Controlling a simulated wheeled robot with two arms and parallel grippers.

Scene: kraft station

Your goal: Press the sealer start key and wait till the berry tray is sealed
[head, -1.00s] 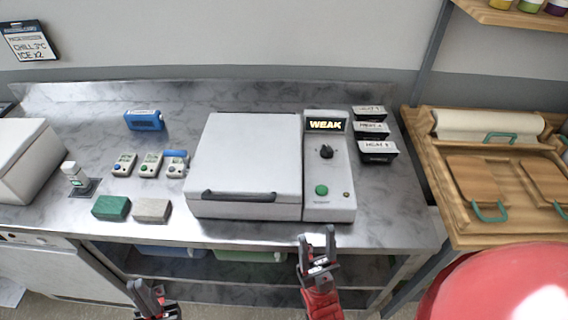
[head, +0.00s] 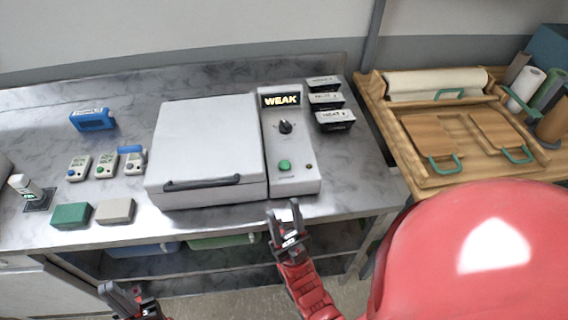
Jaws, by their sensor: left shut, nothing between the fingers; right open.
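The sealer (head: 208,150) stands on the steel counter with its grey lid down and its dark front handle showing. Its control panel (head: 306,150) on the right has a lit display (head: 281,99) reading "WEAK", a black knob (head: 285,127) and a green start key (head: 284,165). A small indicator sits right of the key. The berry tray is not visible. My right gripper (head: 285,215) is open and empty in front of the counter edge, below the panel. My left gripper (head: 118,290) is shut and empty, low at the lower left, away from the sealer.
Labelled black boxes (head: 336,121) stand right of the sealer. Small devices (head: 104,165), a green block (head: 71,216), a grey block (head: 115,211), a blue item (head: 92,120) and a white bottle (head: 25,187) lie left. A wooden station (head: 398,95) is at the right.

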